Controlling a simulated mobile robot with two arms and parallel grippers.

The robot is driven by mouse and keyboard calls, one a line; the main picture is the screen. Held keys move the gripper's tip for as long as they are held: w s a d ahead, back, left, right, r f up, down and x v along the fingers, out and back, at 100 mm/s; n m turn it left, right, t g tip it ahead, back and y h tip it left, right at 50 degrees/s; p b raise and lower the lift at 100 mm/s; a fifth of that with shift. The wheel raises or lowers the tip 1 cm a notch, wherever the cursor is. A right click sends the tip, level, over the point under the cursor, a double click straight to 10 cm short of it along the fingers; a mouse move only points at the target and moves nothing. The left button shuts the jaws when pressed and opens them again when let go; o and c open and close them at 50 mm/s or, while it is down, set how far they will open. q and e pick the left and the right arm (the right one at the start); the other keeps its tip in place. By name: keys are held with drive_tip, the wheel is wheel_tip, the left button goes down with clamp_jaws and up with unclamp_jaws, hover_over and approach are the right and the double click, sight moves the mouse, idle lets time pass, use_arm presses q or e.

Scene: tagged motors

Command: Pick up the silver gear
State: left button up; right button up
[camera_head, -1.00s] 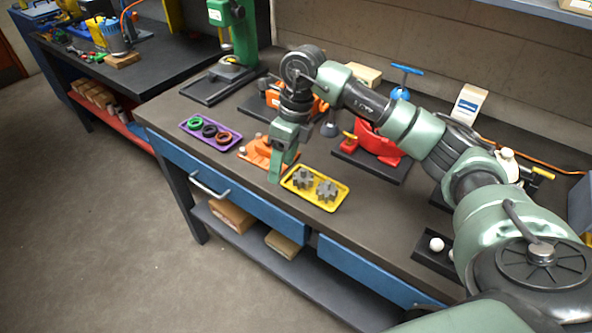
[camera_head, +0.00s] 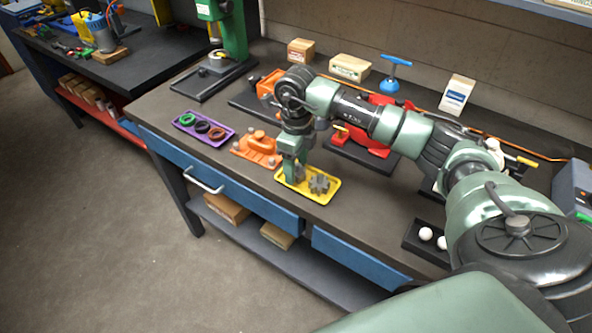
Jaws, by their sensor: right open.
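Two grey-silver gears sit in a yellow tray (camera_head: 321,200) near the front edge of the workbench. The right gear (camera_head: 319,184) shows clearly. The left gear (camera_head: 300,172) is partly hidden behind my right gripper. My right gripper (camera_head: 291,178) points down at the left end of the tray, over or around the left gear. Its jaws are open; whether they touch the gear cannot be told. My left gripper is not in view.
An orange fixture (camera_head: 258,148) and a purple tray (camera_head: 203,129) with green, black and brown rings lie to the left. A red vise (camera_head: 366,150) stands behind. A black tray (camera_head: 428,243) with white balls is at right.

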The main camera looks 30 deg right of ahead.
drive_tip(key=shift+c, duration=0.3)
clamp_jaws()
drive_tip(key=shift+w+r, duration=0.1)
